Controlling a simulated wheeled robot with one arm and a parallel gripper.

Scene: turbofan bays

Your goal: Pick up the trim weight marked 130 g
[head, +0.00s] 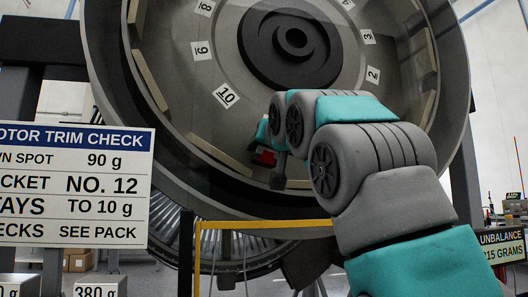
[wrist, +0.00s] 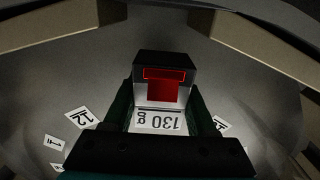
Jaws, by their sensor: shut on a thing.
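The trim weight marked 130 g (wrist: 166,92) is a dark block with a red front patch and a white label, which reads upside down in the wrist view. My gripper (wrist: 161,100) has a finger on each side of it and is shut on it. In the head view my gripper (head: 268,150) is in front of the lower part of the big grey round rotor (head: 215,130). A small red patch of the weight (head: 265,157) shows there; the arm hides part of it. I cannot tell whether the weight touches the rotor.
Numbered white tags, such as 10 (head: 226,95), ring the rotor face; tag 12 (wrist: 81,118) is left of the weight. Tan blocks (head: 219,154) line the rim. A yellow rail (head: 265,224) runs below. A sign board (head: 80,185) and a 380 g box (head: 98,287) are at left.

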